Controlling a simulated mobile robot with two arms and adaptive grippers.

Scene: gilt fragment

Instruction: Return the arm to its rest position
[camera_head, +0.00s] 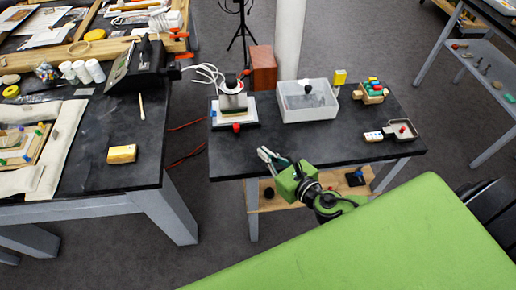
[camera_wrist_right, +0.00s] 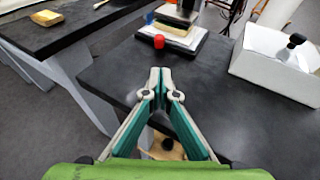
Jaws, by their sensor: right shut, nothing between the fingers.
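My right gripper (camera_head: 267,155) is at the front edge of the dark centre table (camera_head: 240,160) in the head view, with its green body and grey-teal fingers visible. In the right wrist view my right gripper (camera_wrist_right: 160,70) has its fingertips together, with nothing between them. It points towards the table top, and its fingers overlap the table's front edge in the picture. My left gripper is not in view.
A clear bin (camera_head: 308,112), a stacked device on a white base (camera_head: 233,115), a brown box (camera_head: 263,68) and a small grey tray (camera_head: 401,131) stand on the centre table. The left table (camera_head: 90,150) carries a yellow block (camera_head: 122,154). A floor gap separates the tables.

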